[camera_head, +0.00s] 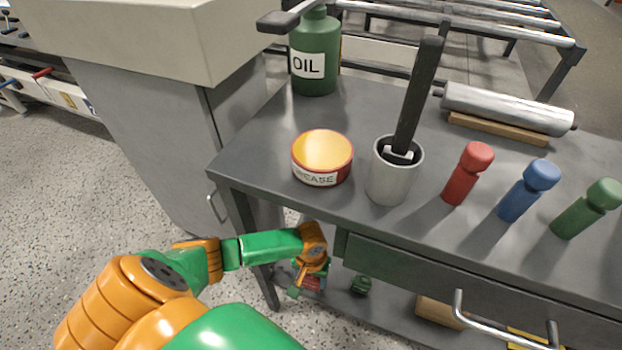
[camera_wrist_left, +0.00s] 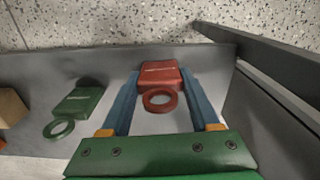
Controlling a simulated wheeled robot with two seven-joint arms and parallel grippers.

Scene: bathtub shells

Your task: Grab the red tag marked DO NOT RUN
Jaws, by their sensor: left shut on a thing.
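The red tag (camera_wrist_left: 158,74) has a block-like body with a pale line of lettering, too small to read, and a red ring (camera_wrist_left: 159,101) at its near end. My left gripper (camera_wrist_left: 160,82) is shut on the tag's body, with one blue finger on each side of it. In the head view my left gripper (camera_head: 311,277) reaches under the grey table to the lower shelf, and part of the red tag (camera_head: 313,283) shows between its fingers. I cannot tell whether the tag still touches the shelf. My right gripper is out of view.
A green tag with a ring (camera_wrist_left: 78,103) lies on the shelf (camera_wrist_left: 30,75), left of the red one in the wrist view. A shelf wall or table leg (camera_wrist_left: 280,95) stands close on the right. The drawer (camera_head: 430,265) hangs above, with a metal handle (camera_head: 500,330).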

